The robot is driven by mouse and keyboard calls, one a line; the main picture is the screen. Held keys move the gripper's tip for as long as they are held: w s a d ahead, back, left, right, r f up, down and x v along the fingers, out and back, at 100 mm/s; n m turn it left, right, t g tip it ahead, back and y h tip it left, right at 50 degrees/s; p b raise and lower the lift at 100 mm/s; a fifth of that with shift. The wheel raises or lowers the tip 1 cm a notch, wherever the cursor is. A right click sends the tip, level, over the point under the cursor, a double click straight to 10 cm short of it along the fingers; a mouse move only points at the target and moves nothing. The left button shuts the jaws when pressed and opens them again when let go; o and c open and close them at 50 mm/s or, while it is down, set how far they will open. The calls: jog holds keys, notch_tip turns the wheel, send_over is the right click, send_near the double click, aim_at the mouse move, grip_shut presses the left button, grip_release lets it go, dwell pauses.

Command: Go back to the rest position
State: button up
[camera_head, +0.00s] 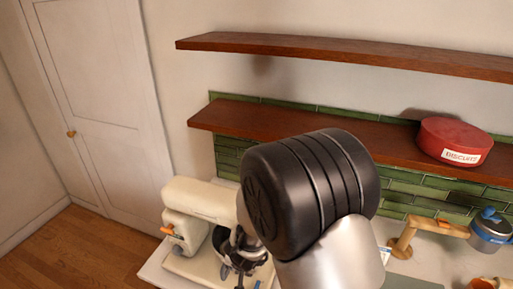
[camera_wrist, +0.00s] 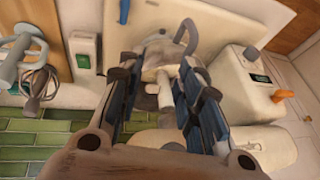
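My gripper (camera_wrist: 163,82) is seen from behind in the wrist view, its two blue-padded fingers spread apart with a gap between them. Pale parts of the stand mixer area show through the gap; I see no thing clamped. In the head view my gripper is mostly hidden behind my black and silver arm, and only dark parts show beside the mixer. The cream stand mixer (camera_head: 201,203) stands on the counter at lower left. In the wrist view the mixer (camera_wrist: 238,92) is at right, with an orange knob (camera_wrist: 283,95).
A lower wooden shelf (camera_head: 280,124) carries a red biscuit tin (camera_head: 455,141); an upper shelf (camera_head: 350,52) is bare. A wooden stand (camera_head: 405,238) and a blue-lidded grey vessel (camera_head: 490,231) are at right. Wrist view: a wall socket (camera_wrist: 85,47) and cable (camera_wrist: 40,82) at left.

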jog(key=s+d+r+n+y+b, duration=0.25)
jog(key=s+d+r+b, duration=0.25)
jog(key=s+r+b, duration=0.4)
jog(key=s+d+f+h+b, duration=0.3)
jog(key=s+d+b, duration=0.7)
jog(key=s+d, duration=0.4)
jog(key=shift+s+f+n+h+b, duration=0.35)
jog(key=shift+s+f+n+b, duration=0.1)
jog(key=shift+f, duration=0.25)
jog(key=shift+a, duration=0.1)
